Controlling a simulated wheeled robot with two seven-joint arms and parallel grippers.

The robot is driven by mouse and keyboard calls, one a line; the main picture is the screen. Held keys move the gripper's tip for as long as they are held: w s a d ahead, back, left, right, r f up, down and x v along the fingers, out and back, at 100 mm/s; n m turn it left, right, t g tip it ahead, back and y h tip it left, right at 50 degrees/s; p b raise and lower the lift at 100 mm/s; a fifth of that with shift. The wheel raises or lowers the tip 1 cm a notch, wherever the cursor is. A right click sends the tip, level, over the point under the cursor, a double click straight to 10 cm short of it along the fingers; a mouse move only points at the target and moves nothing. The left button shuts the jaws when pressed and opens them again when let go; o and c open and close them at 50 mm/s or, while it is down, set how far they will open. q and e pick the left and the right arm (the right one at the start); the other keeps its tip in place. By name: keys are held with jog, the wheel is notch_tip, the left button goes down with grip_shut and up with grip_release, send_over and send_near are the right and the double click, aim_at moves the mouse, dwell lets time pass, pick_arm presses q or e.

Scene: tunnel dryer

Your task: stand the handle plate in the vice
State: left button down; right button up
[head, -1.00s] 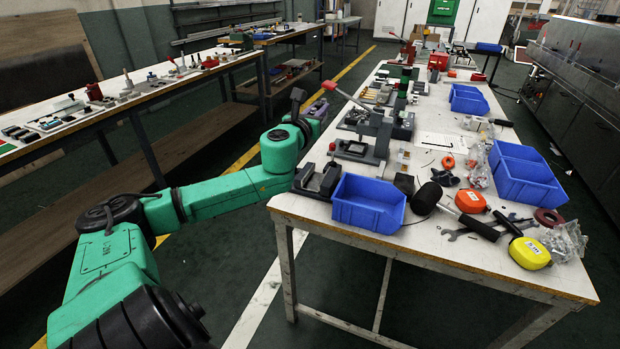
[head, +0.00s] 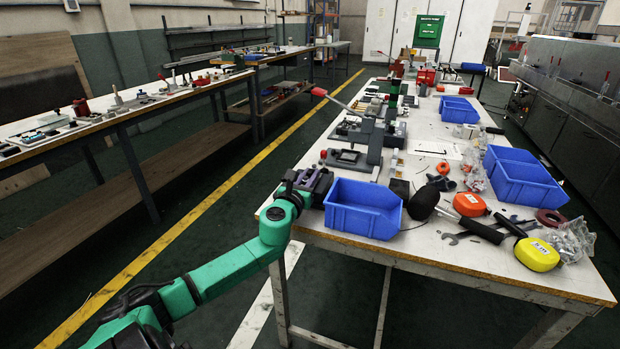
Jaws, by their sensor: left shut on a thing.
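My left gripper (head: 308,181) is over the front left corner of the right-hand table, left of the front blue bin. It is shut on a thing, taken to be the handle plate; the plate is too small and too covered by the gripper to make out. The dark grey vice (head: 326,189) sits at this corner, mostly hidden behind the gripper. I cannot tell whether the plate touches the vice or stands between its jaws. My right gripper is not in view.
The front blue bin (head: 363,208) stands close to the right of the gripper. A grey lever press (head: 374,140) is behind it. A black-headed mallet (head: 424,201), spanners and an orange tape measure (head: 470,204) lie further right. The floor aisle left of the table is clear.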

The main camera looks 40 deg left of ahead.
pick_arm(q)
jog(key=c, duration=1.2)
grip_release()
jog(key=shift+f, duration=0.15)
jog(key=o, duration=0.4)
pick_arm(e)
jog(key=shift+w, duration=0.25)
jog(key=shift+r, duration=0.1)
pick_arm(q)
jog(key=shift+s+r, duration=0.1)
jog(key=shift+r, duration=0.1)
jog(key=p+v, duration=0.1)
jog(key=v, duration=1)
jog(key=shift+d, duration=0.1)
jog(key=shift+s+d, duration=0.1)
jog(key=shift+s, duration=0.25)
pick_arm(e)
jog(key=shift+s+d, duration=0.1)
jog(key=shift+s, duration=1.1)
